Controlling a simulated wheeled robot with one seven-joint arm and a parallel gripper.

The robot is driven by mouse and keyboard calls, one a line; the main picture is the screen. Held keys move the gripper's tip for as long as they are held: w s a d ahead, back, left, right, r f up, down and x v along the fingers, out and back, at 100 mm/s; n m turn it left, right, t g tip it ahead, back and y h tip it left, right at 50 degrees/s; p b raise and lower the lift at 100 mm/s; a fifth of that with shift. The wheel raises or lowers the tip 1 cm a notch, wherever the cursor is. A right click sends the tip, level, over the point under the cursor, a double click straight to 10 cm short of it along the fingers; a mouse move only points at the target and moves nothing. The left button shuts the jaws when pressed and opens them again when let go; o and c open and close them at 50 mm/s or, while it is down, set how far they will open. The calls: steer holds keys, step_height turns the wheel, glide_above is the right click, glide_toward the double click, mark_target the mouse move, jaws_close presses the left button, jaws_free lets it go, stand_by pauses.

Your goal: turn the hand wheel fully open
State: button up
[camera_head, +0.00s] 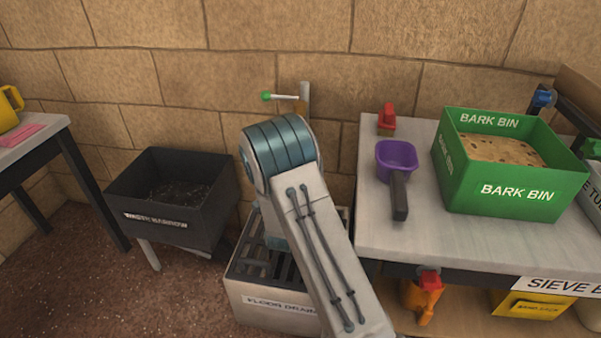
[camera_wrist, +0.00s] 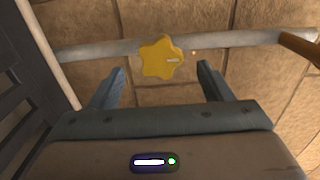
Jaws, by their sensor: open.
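My gripper (camera_wrist: 161,68) is open, with one finger on each side below the wheel in the picture. The wheel lies beyond and between the fingertips, and I see no contact. In the head view my arm hides the wheel and my gripper.
A green-tipped lever (camera_head: 282,97) is on the wall behind my arm. A floor drain (camera_head: 262,292) lies below my arm. A dark waste barrow (camera_head: 175,195) stands left. The bench (camera_head: 430,240) at right carries a purple scoop (camera_head: 397,160) and a green bark bin (camera_head: 510,192).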

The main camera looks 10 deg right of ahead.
stand_by(0.3)
steer(key=shift+x, duration=2)
steer(key=c, duration=1)
steer(key=shift+o, duration=0.2)
steer(key=n+p, duration=0.4)
steer(key=n, duration=2.1)
steer(key=shift+f, duration=0.1)
